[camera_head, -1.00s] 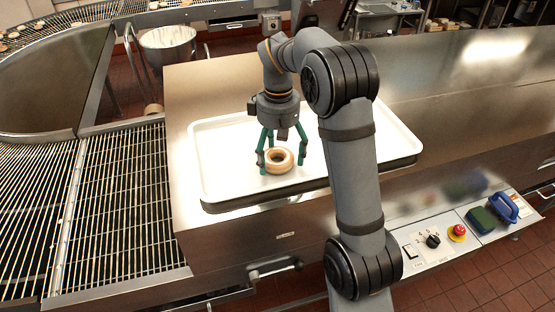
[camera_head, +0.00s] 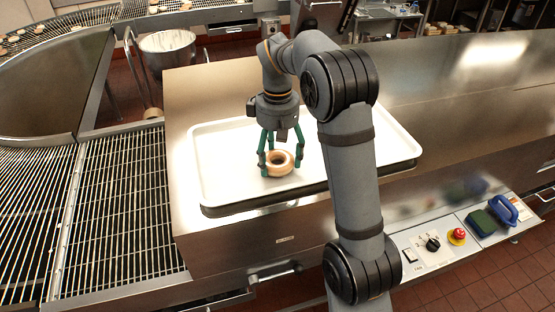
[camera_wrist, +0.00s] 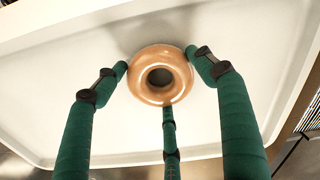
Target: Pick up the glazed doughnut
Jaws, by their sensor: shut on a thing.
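The glazed doughnut (camera_head: 279,163) is a shiny golden-brown ring at the white tray (camera_head: 222,180). My gripper (camera_head: 279,158) points down over it, its green fingers closed in around its sides. In the wrist view the doughnut (camera_wrist: 160,75) sits between the fingertips of my gripper (camera_wrist: 162,72), with a finger at its left, one at its right and one at its lower edge. The gripper is shut on the doughnut. Whether the doughnut's underside touches the tray is hidden.
The tray rests on a steel counter (camera_head: 450,90). A wire conveyor (camera_head: 120,200) lies at left, with a metal bowl (camera_head: 168,45) behind. A control panel (camera_head: 430,245) with a red button, a green sponge (camera_head: 481,222) and a blue-handled brush (camera_head: 505,210) is at front right.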

